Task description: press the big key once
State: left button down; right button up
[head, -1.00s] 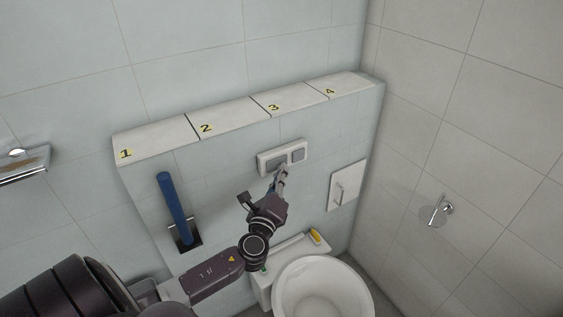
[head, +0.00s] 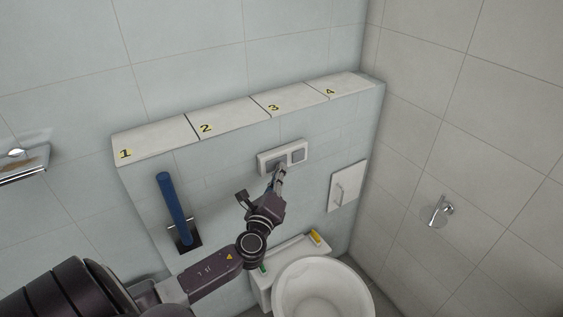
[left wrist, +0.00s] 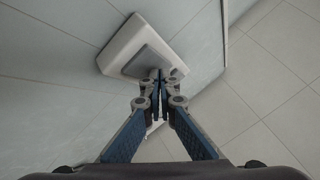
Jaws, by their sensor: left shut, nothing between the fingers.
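A white flush plate (head: 302,147) is on the tiled wall box above the toilet. It has a big grey key (head: 269,164) on the left and a small grey key (head: 298,155) on the right. My left gripper (head: 281,168) is shut and empty, with its fingertips over the lower part of the big key. In the left wrist view the closed fingertips (left wrist: 158,76) are at the edge of a grey key (left wrist: 150,60) in the plate (left wrist: 122,42). I cannot tell whether they touch it or whether it is pressed in. My right gripper is not in view.
A toilet (head: 322,290) stands below. A ledge (head: 230,118) numbered 1 to 4 runs above the plate. A blue-handled brush (head: 173,207) hangs left of my arm. A white wall panel with a handle (head: 347,186) is to the right.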

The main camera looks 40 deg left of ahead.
pick_arm(q)
jog(key=shift+w+a, duration=0.1)
jog(key=shift+a, duration=0.1)
jog(key=shift+d, duration=0.1)
dwell(0.4)
jog(key=shift+s+d, duration=0.4)
jog(key=shift+d, duration=0.3)
jog(key=d, duration=0.1)
jog(key=s+d, duration=0.1)
jog(key=d, duration=0.1)
jog(key=s+d, duration=0.1)
jog(key=shift+d+p, duration=0.35)
jog(key=shift+w, duration=0.1)
dwell(0.5)
